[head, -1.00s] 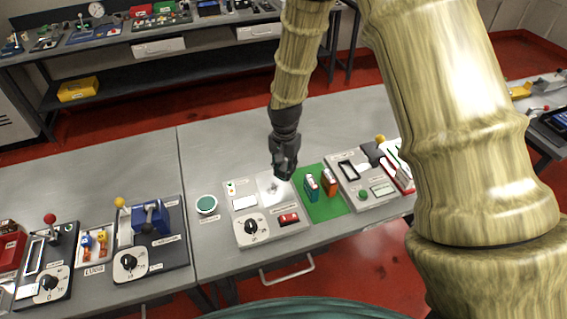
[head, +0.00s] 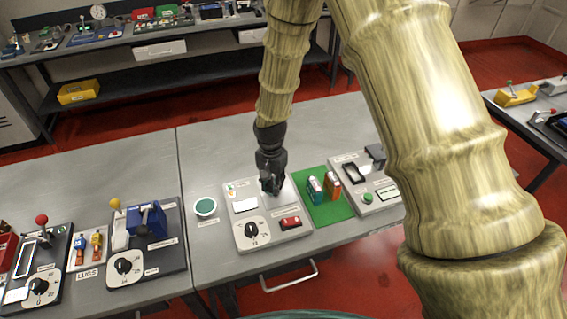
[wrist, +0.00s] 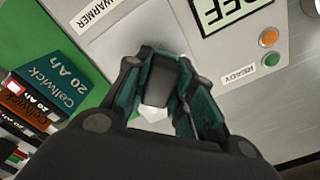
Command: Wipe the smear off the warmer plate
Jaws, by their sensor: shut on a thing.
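The warmer plate (head: 286,188) is a pale square on the grey station in the head view. It also shows in the wrist view as a light plate (wrist: 135,45) beside the label WARMER. My gripper (head: 271,189) points down over the plate, low and close to its surface. I cannot tell whether that thing touches the plate. No smear shows on the visible plate; the part under my gripper is hidden.
The station has a dial (head: 251,230) and a red switch (head: 290,223). A green mat (head: 325,208) with upright battery packs (head: 315,189) stands close at the right. A round dish with a teal top (head: 205,207) is at the left, with bare table around it.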

